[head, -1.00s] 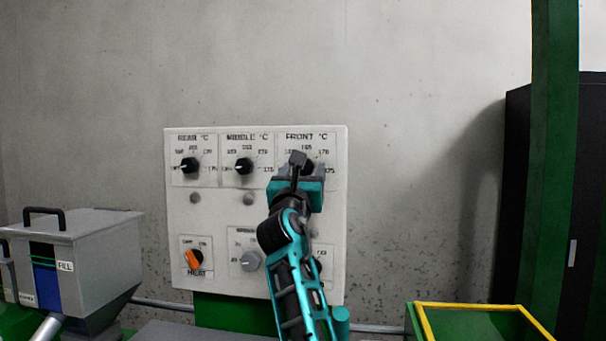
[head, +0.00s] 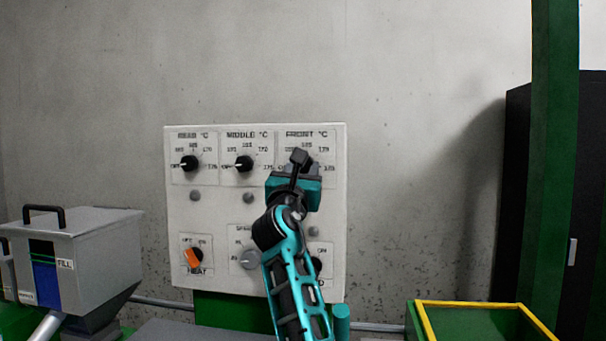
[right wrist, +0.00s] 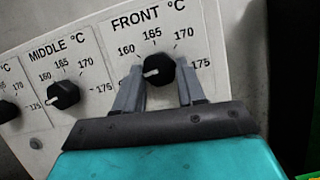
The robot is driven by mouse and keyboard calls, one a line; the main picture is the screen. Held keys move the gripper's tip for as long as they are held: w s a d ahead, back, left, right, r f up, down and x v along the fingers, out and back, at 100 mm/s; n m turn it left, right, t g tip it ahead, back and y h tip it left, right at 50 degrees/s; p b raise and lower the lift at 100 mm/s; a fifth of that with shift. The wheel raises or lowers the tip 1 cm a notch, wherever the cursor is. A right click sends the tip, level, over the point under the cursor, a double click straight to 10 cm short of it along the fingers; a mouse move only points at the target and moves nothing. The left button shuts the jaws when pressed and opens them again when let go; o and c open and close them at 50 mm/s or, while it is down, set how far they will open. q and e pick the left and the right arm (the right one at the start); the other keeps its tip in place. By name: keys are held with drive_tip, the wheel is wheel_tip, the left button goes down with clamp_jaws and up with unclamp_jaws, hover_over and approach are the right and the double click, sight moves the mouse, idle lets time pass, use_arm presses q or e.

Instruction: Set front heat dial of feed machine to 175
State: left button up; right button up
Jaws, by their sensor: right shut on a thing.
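The front heat dial (right wrist: 160,70) is a black knob under the label FRONT °C in the right wrist view. Its white mark points left and slightly down, left of the 160 print. The 165, 170 and 175 prints are readable around it. My right gripper (right wrist: 160,90) has one finger on each side of this knob and is shut on it. In the head view my right gripper (head: 300,170) is in front of the FRONT section of the white panel (head: 220,225) and mostly hides the dial. My left gripper is not in view.
The middle dial (head: 244,164) and rear dial (head: 190,163) are to the left on the panel. A grey hopper (head: 90,250) stands left, a yellow-rimmed green bin (head: 470,305) lower right.

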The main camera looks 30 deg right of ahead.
drive_tip(key=m+g+h+b, duration=0.1)
drive_tip(key=m, duration=0.2)
drive_tip(key=shift+w+a, duration=0.1)
drive_tip(key=m+g+y, duration=0.1)
drive_tip(key=m+y, duration=0.1)
drive_tip(key=m, duration=0.9)
drive_tip(key=r+m+g+y+p, duration=0.1)
drive_tip(key=m+g+y, duration=0.1)
drive_tip(key=m, duration=0.9)
drive_tip(key=r+m+g+y, duration=0.1)
drive_tip(key=m+y, duration=0.3)
drive_tip(key=m, duration=0.8)
drive_tip(key=shift+s+d+r+p, duration=0.15)
drive_tip(key=shift+s+d+p, duration=0.15)
drive_tip(key=shift+p, duration=0.1)
